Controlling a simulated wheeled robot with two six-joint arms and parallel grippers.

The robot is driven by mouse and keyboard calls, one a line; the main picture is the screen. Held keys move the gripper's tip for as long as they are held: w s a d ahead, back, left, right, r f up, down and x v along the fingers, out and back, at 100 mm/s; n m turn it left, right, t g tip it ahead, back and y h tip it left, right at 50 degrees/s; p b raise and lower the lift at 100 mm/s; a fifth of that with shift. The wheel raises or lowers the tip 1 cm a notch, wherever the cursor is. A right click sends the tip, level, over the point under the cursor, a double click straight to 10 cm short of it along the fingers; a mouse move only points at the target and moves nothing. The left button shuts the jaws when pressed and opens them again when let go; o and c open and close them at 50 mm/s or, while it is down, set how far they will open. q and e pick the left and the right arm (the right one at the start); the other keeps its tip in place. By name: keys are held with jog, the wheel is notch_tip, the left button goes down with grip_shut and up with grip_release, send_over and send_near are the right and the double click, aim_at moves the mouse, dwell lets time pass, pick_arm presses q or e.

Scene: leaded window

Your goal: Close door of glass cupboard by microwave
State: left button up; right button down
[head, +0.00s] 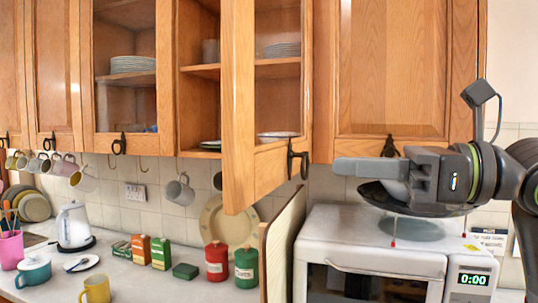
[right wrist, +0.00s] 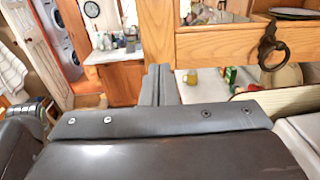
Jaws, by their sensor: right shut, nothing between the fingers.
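The glass cupboard door (head: 238,120) stands ajar, swung out from the cupboard, left of the microwave (head: 375,258). Its lower edge slants, with the left end lower in the head view. A black ring handle (head: 298,160) is at its lower right; a ring handle (right wrist: 270,45) also shows in the right wrist view. My right gripper (head: 345,168) is shut and empty, pointing left, just right of the handle and above the microwave, with a visible gap to the door. In the right wrist view its fingers (right wrist: 158,85) show near a wooden upright. My left gripper is not in view.
A tray-like board (head: 285,240) stands on edge left of the microwave. Red (head: 216,262) and green (head: 246,268) canisters stand below the door. Mugs (head: 180,190) hang under the cupboards.

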aim_at(247, 161)
jog(key=p+x, duration=0.4)
jog(key=x, duration=0.6)
jog(key=shift+w+a+r, duration=0.1)
jog(key=shift+a, duration=0.25)
jog(key=shift+w+a+p, duration=0.15)
jog(key=shift+a+p, duration=0.2)
jog(key=shift+p, duration=0.05)
